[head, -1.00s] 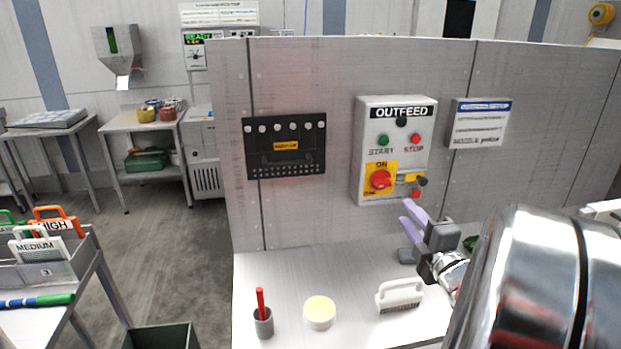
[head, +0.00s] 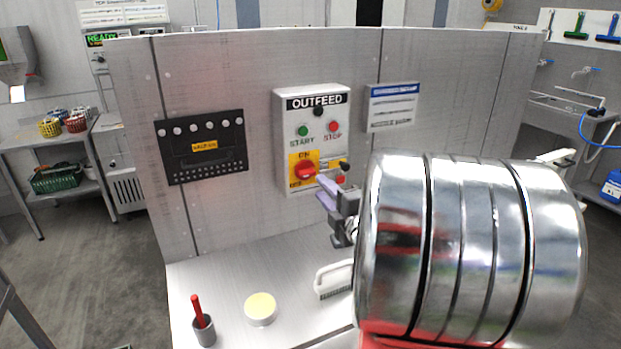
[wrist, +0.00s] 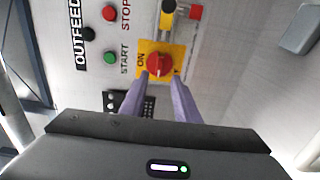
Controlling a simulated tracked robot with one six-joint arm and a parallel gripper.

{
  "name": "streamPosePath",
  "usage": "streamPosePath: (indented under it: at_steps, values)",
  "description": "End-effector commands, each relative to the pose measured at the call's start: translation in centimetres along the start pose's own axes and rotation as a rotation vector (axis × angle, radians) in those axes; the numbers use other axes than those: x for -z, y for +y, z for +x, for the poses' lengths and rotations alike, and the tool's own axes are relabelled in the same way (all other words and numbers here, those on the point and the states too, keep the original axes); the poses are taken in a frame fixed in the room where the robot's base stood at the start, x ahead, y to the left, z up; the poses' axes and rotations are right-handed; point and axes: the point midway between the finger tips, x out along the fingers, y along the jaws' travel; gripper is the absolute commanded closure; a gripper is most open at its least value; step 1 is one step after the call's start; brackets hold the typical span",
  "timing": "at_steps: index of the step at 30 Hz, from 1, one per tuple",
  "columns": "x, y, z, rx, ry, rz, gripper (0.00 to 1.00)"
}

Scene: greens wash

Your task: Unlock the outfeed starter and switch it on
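The grey OUTFEED starter box (head: 283,130) is on the upright panel. It has a green START button (head: 303,131), a red STOP button (head: 333,127) and a red rotary knob (head: 305,171) on a yellow ON plate. The knob also shows in the wrist view (wrist: 158,65). Beside the plate is a yellow piece (wrist: 167,21) with a black end; I cannot tell how it is fastened. My gripper (head: 325,190) is open and empty, its lilac fingers pointing at the box. In the wrist view its fingertips (wrist: 160,78) lie either side of the knob's near edge; contact is unclear.
A white-handled brush (head: 333,278), a round tub (head: 260,308) and a grey cup with a red pen (head: 204,330) stand on the white bench. A black board (head: 203,148) and a notice (head: 391,107) flank the box.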

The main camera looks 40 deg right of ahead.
Motion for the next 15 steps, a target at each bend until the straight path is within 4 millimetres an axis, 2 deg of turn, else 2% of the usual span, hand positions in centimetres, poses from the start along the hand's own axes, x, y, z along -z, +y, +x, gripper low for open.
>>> streamPosePath:
  at_steps: [9, 15]
  values:
    - [0.1, 0.0, 5.0, 0.0, 0.003, 0.0, 0.71]
    - [0.1, 0.0, 7.2, 0.0, 0.002, 0.0, 0.71]
